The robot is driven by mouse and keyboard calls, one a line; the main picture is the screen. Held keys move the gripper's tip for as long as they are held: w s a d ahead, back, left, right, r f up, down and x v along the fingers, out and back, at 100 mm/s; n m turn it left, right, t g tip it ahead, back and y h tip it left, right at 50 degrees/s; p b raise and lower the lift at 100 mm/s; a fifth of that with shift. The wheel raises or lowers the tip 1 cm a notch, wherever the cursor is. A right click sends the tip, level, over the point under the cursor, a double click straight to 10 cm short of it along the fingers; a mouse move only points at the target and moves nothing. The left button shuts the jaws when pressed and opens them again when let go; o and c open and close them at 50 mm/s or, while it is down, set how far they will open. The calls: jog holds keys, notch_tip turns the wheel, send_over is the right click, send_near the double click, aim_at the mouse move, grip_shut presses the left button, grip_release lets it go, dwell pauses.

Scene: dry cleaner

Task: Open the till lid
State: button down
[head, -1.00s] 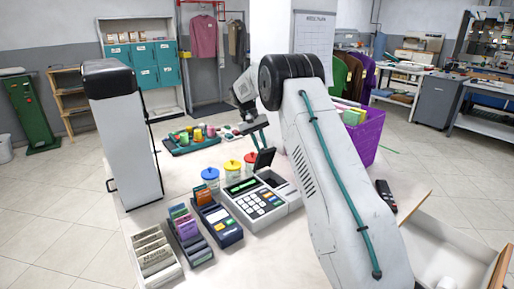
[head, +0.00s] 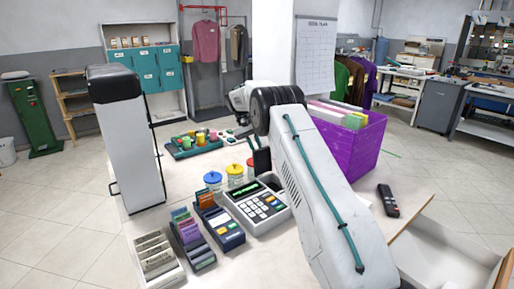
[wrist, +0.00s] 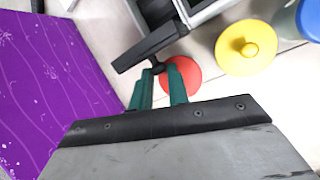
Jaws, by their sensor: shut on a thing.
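The till (head: 262,207) stands on the counter with its keypad facing the near side. Its dark lid (head: 262,161) stands raised at the back of the till, beside my arm. In the wrist view, the lid (wrist: 152,46) shows as a black bar-like edge across the top, with part of the till's open grey body (wrist: 207,10) behind it. My gripper (wrist: 160,70) has its teal fingers closed around a small dark part at the lid's edge. In the head view, my arm hides most of the gripper and the till's right back side.
Jars with red (wrist: 186,76), yellow (wrist: 247,47) and blue (head: 212,177) lids stand close behind the till. A purple crate (head: 345,148) is right of my arm. Card trays (head: 190,238) lie left of the till, and a remote (head: 388,200) lies right.

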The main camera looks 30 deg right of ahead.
jog(key=shift+w+a+f, duration=0.15)
jog(key=shift+a+f, duration=0.25)
jog(key=shift+a, duration=0.05)
jog(key=c, duration=1.4)
grip_release()
jog(key=shift+w+a+f, duration=0.1)
jog(key=shift+w, duration=0.05)
jog(key=shift+o, duration=0.3)
jog(key=shift+w+a, duration=0.1)
jog(key=shift+d+r, duration=0.2)
jog(key=shift+d, duration=0.15)
jog(key=shift+r, duration=0.15)
jog(key=v, duration=0.7)
jog(key=shift+r, duration=0.2)
jog(key=shift+a, duration=0.1)
jog(key=shift+w, duration=0.1)
